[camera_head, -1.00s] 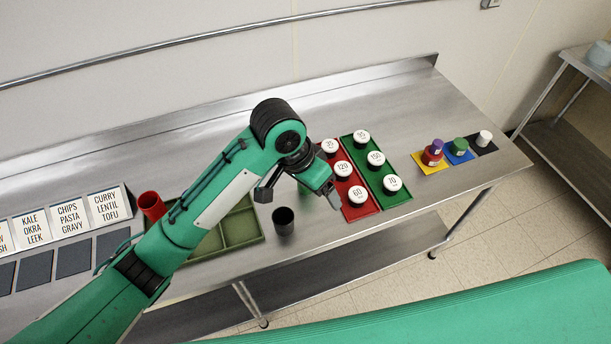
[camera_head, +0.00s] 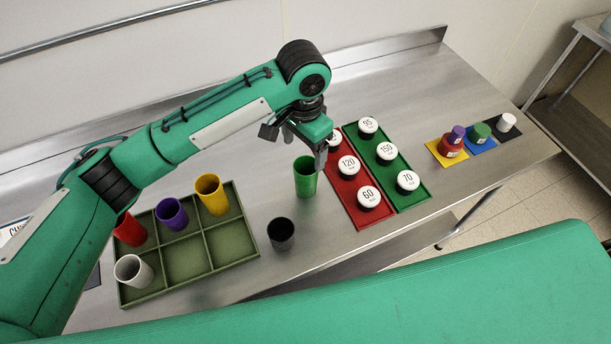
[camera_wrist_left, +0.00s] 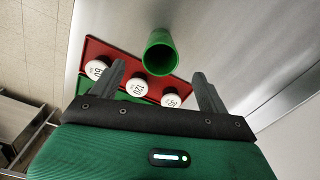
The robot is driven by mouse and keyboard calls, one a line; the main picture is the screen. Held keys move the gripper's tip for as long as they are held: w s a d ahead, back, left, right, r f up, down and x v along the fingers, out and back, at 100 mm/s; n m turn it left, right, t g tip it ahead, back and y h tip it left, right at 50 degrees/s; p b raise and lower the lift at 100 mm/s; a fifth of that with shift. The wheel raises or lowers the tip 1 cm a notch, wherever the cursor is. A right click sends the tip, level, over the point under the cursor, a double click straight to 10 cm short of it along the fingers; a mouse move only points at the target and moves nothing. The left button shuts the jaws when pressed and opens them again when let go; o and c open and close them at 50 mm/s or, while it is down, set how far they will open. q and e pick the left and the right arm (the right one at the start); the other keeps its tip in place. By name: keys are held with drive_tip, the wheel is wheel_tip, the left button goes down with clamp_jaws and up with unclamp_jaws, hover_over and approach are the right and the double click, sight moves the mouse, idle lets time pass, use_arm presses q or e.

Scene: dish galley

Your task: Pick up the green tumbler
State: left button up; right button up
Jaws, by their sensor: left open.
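The green tumbler (camera_head: 305,178) stands upright on the steel counter, just left of the red tray. My left gripper (camera_head: 312,152) is above it and slightly to its right, open and empty. In the left wrist view the tumbler (camera_wrist_left: 160,54) shows beyond the open fingertips (camera_wrist_left: 159,82), near the middle between them but not in their grasp. My right gripper is in neither view.
An olive divided tray (camera_head: 187,258) holds red, purple, yellow and white tumblers. A black tumbler (camera_head: 281,234) stands close by. Red (camera_head: 362,215) and green trays (camera_head: 411,204) hold white-topped pucks. Coloured pads with small items lie at right (camera_head: 432,150).

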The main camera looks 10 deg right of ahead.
sight(306, 171)
use_arm(q)
drive_tip(key=f, duration=0.2)
drive_tip(key=f+p, duration=0.1)
drive_tip(key=f, duration=0.1)
drive_tip(key=f+p, duration=0.1)
drive_tip(key=f, duration=0.1)
drive_tip(key=shift+w+d+f, duration=0.1)
drive_tip(key=shift+w+f, duration=0.05)
drive_tip(key=shift+w, duration=0.1)
drive_tip(key=f, duration=0.1)
drive_tip(key=f+p, duration=0.1)
drive_tip(key=f, duration=0.1)
drive_tip(key=shift+w+d+f, duration=0.1)
drive_tip(key=shift+d+f, duration=0.1)
drive_tip(key=shift+f, duration=0.35)
drive_tip(key=c, duration=1.1)
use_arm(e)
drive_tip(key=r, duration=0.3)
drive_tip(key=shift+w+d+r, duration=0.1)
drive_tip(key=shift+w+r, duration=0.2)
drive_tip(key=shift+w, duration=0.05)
